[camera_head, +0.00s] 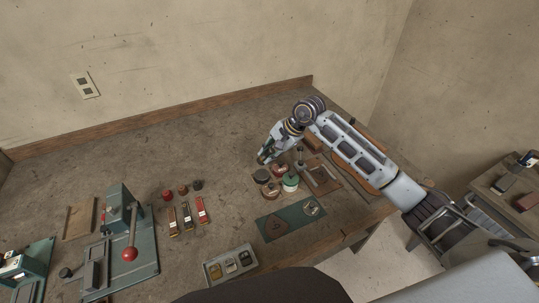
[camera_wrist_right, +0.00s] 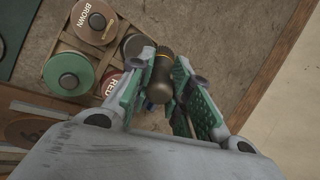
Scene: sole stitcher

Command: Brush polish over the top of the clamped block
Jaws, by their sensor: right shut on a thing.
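My right gripper (camera_head: 264,156) is at the back right of the workbench, just behind a group of polish tins. In the right wrist view its green-padded jaws (camera_wrist_right: 163,100) are shut on a dark, rounded handle (camera_wrist_right: 161,77) with a brass-coloured ring, which looks like a brush handle. Its lower end is hidden between the jaws. The tins include a green-lidded one (camera_head: 290,183), one labelled BROWN (camera_wrist_right: 96,20) and one labelled RED (camera_wrist_right: 112,84). I cannot tell the clamped block for sure. My left gripper is not in view.
A green mat (camera_head: 291,222) lies in front of the tins. A grey tray (camera_head: 230,263) with small items stands at the front edge. Left of centre is a teal press with a red-knobbed lever (camera_head: 130,254). Bare bench lies behind the press and tins.

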